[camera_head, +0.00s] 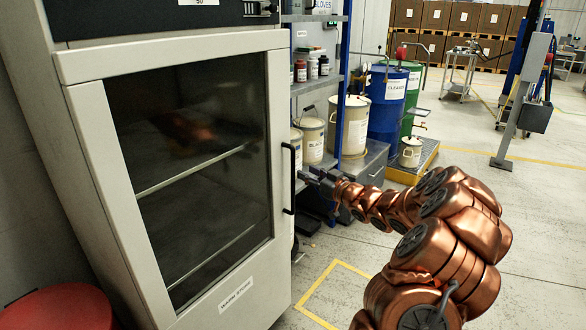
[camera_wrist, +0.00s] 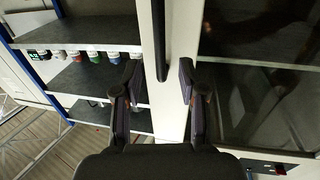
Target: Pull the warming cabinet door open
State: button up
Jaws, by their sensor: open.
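The warming cabinet (camera_head: 75,90) stands at the left in the head view. Its door (camera_head: 170,50) is shut, with a pale frame and a dark glass window. A black vertical bar handle (camera_head: 289,180) is on the door's right edge. My gripper (camera_head: 312,176) is open and empty just right of the handle in the head view. In the wrist view, my gripper (camera_wrist: 158,80) has its two fingers spread, with the end of the handle (camera_wrist: 161,45) between or just beyond the tips. I cannot tell whether they touch. The door frame (camera_wrist: 178,30) shows behind.
A shelf rack (camera_head: 325,85) with bottles and pails stands right of the cabinet. Blue (camera_head: 388,105) and green (camera_head: 410,90) drums stand behind it. A red round object (camera_head: 60,308) is at the lower left. Open floor with yellow lines lies in front of the cabinet's right side.

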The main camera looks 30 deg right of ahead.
aim_at(294, 165)
jog(key=w+a, duration=0.1)
jog(key=w, duration=0.6)
jog(key=shift+w+a+p, duration=0.25)
jog(key=shift+w+p, duration=0.05)
grip_shut()
dwell(0.4)
